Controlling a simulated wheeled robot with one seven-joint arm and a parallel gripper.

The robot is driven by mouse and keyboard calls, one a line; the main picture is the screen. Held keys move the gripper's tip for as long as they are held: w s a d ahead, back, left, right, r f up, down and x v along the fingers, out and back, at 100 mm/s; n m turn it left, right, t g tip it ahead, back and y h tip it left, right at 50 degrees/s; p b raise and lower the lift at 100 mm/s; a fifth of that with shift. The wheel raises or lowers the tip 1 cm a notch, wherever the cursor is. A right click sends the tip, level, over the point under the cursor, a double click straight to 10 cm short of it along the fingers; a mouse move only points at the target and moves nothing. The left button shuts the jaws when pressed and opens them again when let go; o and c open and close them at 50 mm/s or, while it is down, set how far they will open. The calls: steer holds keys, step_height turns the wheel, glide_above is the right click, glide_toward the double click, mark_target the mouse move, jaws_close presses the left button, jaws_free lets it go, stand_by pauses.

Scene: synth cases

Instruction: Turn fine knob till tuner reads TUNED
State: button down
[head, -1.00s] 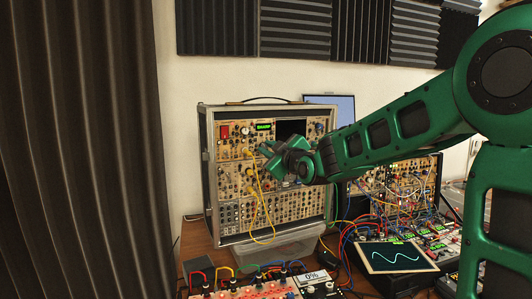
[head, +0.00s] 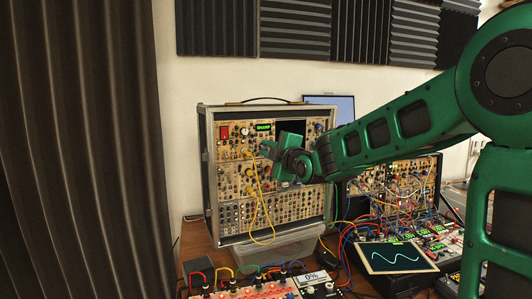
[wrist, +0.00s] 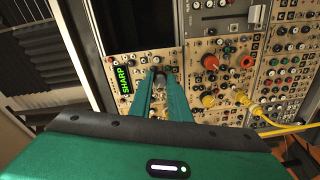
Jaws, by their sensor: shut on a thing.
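The tuner display (wrist: 123,79) shows green letters reading SHARP in the wrist view, turned on its side. It is also the small lit green strip (head: 263,127) high on the modular case in the head view. My gripper (wrist: 160,77) is shut on the fine knob (wrist: 160,70), a small dark knob on the tan panel beside the display. Only the knob's end shows between the two green fingertips. In the head view my gripper (head: 266,149) is against the upper panel and hides the knob.
Yellow cables (head: 258,198) hang from the panel just below my gripper. A clear bin (head: 290,243) stands under the case (head: 212,190).

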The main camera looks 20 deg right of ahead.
steer(key=shift+a+f, duration=0.2)
steer(key=shift+f, duration=0.05)
steer(key=c, duration=1.7)
jaws_free()
steer(key=shift+s, duration=0.1)
steer(key=shift+o, duration=0.2)
steer(key=shift+d+r, duration=0.1)
steer(key=s+d, duration=0.1)
steer(key=s, duration=0.9)
steer(key=shift+s+d, duration=0.25)
steer(key=shift+d, duration=0.1)
steer(key=shift+r, duration=0.1)
